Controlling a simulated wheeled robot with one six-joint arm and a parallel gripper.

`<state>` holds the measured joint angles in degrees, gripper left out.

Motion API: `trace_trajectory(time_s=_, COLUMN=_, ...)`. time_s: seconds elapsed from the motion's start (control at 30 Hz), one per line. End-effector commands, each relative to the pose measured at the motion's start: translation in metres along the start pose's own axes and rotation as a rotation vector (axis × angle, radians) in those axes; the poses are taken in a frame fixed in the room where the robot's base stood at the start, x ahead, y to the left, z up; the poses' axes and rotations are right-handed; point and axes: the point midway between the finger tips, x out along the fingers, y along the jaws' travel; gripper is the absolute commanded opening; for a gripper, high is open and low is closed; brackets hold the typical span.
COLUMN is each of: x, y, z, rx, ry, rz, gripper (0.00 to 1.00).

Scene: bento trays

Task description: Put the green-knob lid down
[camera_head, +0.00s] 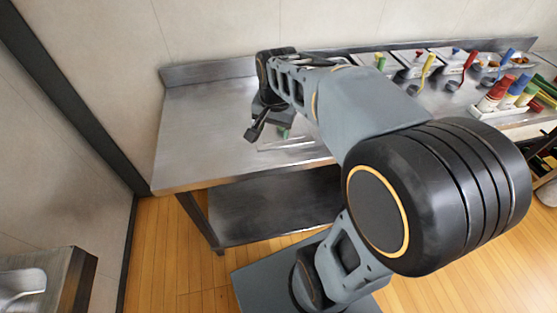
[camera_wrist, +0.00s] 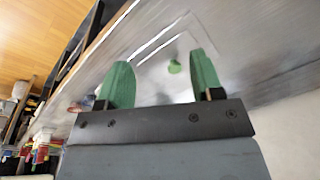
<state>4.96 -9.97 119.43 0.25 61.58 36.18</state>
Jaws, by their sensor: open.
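The clear lid (camera_wrist: 160,42) lies on the steel counter, and its green knob (camera_wrist: 174,67) shows between my fingers in the wrist view. In the head view the lid (camera_head: 292,144) is a faint pale-edged plate near the counter's front edge, partly behind my arm. My gripper (camera_wrist: 158,62) has green fingertips spread wide apart, with a gap around the knob; neither finger visibly touches it. The wrist view is somewhat blurred, so the exact distance between fingers and knob cannot be told.
The steel counter (camera_head: 205,130) is bare to the left of the lid. At its back right stand white containers (camera_head: 416,62) with coloured-handled utensils and a rack of squeeze bottles (camera_head: 495,95). A wall edges the back, and a lower shelf (camera_head: 275,205) lies beneath.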

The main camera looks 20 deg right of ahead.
Motion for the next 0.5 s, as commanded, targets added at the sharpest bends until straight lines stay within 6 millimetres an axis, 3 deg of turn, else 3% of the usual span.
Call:
trace_trajectory(time_s=0.03, x=0.002, y=0.008, z=0.022, rx=-0.132, ry=0.017, rz=-0.015, gripper=0.6)
trace_trajectory(time_s=0.2, x=0.016, y=0.028, z=0.069, rx=-0.497, ry=0.064, rz=-0.044, gripper=0.6)
trace_trajectory(time_s=0.33, x=0.025, y=0.038, z=0.088, rx=-0.651, ry=0.085, rz=-0.051, gripper=0.6)
trace_trajectory(time_s=0.5, x=0.029, y=0.042, z=0.094, rx=-0.714, ry=0.093, rz=-0.053, gripper=0.6)
